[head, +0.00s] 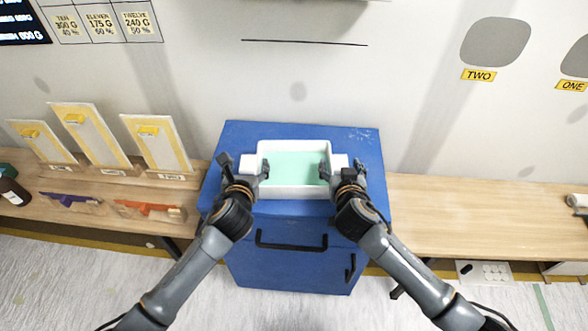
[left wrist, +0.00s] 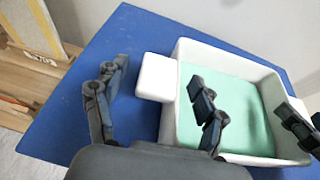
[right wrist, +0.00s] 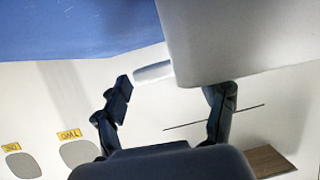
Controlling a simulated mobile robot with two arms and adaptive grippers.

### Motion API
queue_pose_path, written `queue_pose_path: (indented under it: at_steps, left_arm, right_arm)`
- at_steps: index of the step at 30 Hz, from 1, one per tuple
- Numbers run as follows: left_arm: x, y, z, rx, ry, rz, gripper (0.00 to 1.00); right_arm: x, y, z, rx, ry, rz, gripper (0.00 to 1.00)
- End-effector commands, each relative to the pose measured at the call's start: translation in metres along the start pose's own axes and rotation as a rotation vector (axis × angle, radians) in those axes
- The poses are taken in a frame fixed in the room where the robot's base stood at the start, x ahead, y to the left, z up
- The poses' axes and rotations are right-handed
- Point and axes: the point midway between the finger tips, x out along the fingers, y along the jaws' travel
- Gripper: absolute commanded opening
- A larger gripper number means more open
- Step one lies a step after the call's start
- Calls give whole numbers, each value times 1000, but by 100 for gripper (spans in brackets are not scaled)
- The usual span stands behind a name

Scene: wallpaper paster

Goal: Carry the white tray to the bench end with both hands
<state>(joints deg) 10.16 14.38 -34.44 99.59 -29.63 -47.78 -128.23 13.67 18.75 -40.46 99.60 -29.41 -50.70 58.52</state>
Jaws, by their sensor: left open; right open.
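The white tray (head: 292,191), with pale green inside, rests on top of the blue cabinet (head: 300,215). White tab handles stick out at its left (head: 249,160) and right (head: 340,160) sides. My left gripper (head: 244,166) is open at the left handle, one finger outside it and one over the tray's inside. The left wrist view shows that handle (left wrist: 155,77) between the spread fingers. My right gripper (head: 342,171) is open at the right handle. In the right wrist view that handle (right wrist: 153,73) shows between the fingers, and the tray wall (right wrist: 235,40) hides one fingertip.
A wooden bench runs along the wall on both sides of the cabinet. Its right part (head: 470,215) is mostly clear. Its left part holds upright sample boards (head: 90,135), purple (head: 70,198) and orange (head: 148,207) tools and a dark bottle (head: 12,190).

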Motion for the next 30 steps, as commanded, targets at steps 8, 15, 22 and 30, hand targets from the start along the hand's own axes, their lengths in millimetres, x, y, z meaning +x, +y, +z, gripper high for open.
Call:
queue_pose_path:
  at_steps: [8,15,22,30]
  left_arm:
    - [20,0,0,-1,1,0,71]
    - [21,0,0,0,0,0,71]
    - [20,0,0,0,0,0,32]
    - [20,0,0,0,1,0,0]
  right_arm:
    - [20,0,0,0,0,0,71]
    - [21,0,0,0,0,-1,71]
    - [20,0,0,0,0,-1,32]
    - [20,0,0,0,-1,-1,0]
